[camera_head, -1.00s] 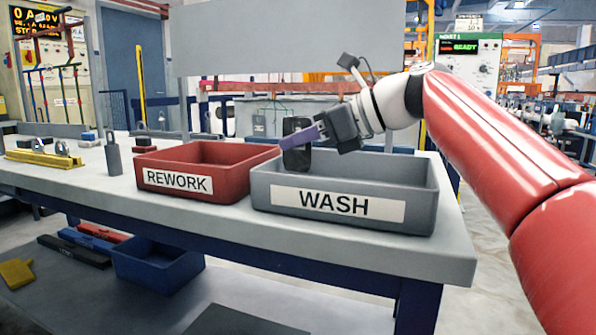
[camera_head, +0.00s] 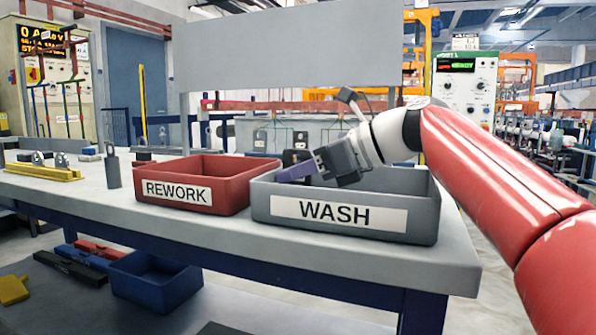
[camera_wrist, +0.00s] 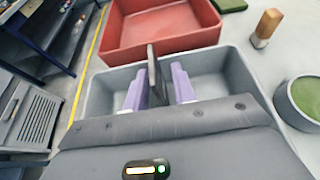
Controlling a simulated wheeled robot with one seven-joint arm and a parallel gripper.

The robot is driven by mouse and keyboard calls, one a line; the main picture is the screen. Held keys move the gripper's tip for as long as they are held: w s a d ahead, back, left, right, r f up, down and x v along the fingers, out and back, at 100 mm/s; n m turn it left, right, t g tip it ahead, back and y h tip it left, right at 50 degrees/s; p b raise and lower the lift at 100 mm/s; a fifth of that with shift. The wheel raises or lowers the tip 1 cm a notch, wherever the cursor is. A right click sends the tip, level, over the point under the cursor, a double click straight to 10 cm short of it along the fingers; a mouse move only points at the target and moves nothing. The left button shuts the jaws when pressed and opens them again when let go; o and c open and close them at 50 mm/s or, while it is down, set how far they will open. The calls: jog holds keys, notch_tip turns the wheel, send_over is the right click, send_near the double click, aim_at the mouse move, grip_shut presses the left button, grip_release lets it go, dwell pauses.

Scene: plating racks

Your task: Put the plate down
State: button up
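The dark, thin plate (camera_head: 297,156) stands upright in the grey WASH bin (camera_head: 425,212), its lower part hidden by the bin's front wall. In the wrist view the plate (camera_wrist: 154,72) shows nearly edge-on between the two purple fingers. My gripper (camera_head: 296,174) reaches down into the left part of the bin. In the wrist view my gripper (camera_wrist: 160,88) is shut on the plate, one finger on each side. Whether the plate's lower edge touches the bin floor is hidden.
The red REWORK bin (camera_head: 225,197) stands just left of the grey bin on the bench (camera_head: 90,195). A grey weight-like object (camera_head: 113,170) stands left of it. In the wrist view a round container with green contents (camera_wrist: 302,97) and a brown-topped object (camera_wrist: 266,27) stand beside the bins.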

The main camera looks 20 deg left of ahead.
jog(key=shift+r, duration=0.2)
jog(key=p+v, duration=0.2)
jog(key=v, duration=1)
